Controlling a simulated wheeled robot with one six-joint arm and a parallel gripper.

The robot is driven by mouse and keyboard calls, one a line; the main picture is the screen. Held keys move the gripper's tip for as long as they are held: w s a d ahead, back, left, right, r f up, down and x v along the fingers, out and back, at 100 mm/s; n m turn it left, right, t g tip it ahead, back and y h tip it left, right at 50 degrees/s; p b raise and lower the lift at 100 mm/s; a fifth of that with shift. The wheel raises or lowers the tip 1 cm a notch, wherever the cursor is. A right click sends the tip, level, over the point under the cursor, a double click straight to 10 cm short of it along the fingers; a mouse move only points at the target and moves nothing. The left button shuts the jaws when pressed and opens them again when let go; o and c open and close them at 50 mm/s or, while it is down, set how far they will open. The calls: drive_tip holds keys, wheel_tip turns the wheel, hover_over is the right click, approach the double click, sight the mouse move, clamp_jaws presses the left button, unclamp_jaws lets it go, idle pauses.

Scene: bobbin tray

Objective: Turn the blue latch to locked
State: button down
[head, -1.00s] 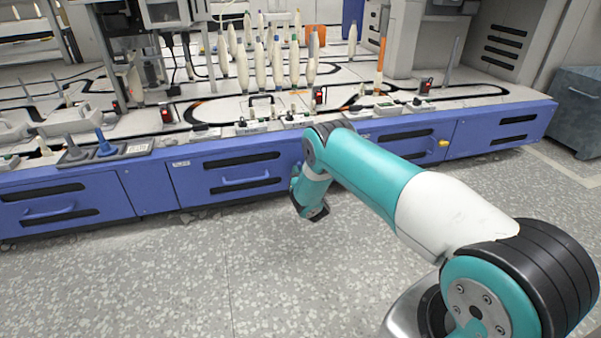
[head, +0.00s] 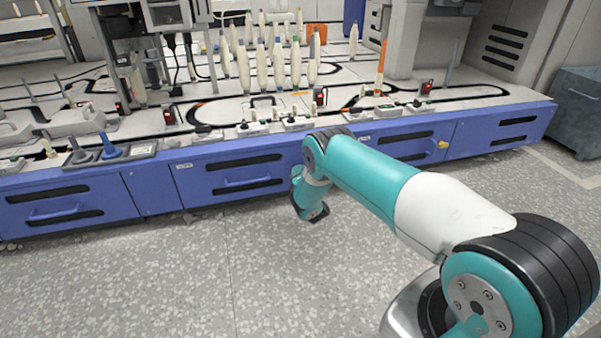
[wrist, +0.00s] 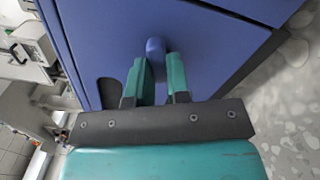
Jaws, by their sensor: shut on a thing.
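The blue latch (wrist: 156,48) stands out from the blue cabinet front in the wrist view, its rounded end showing between my fingers. My gripper (wrist: 158,66) has one teal finger on each side of it and is shut on it. The fingers hide part of the latch, and I cannot read any lock marking. In the head view my own arm runs down to the cabinet front, and the latch and fingertips are not visible there.
The blue cabinet (head: 155,190) has drawers with handles and dark slots. A yellow latch (head: 443,145) sits farther right on its front. Bobbins (head: 262,66) stand on the worktop above. A blue lever (head: 110,148) stands at the left. The grey floor (head: 190,285) is clear.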

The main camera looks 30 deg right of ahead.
drive_tip(key=m+p, duration=0.1)
drive_tip(key=m, duration=0.3)
drive_tip(key=shift+d+r+m, duration=0.1)
drive_tip(key=shift+m, duration=0.3)
idle(0.4)
drive_tip(key=c, duration=1.1)
unclamp_jaws()
drive_tip(key=shift+p, duration=0.3)
drive_tip(key=shift+p+v, duration=7.75)
drive_tip(key=shift+v, duration=0.95)
drive_tip(key=shift+r, duration=0.1)
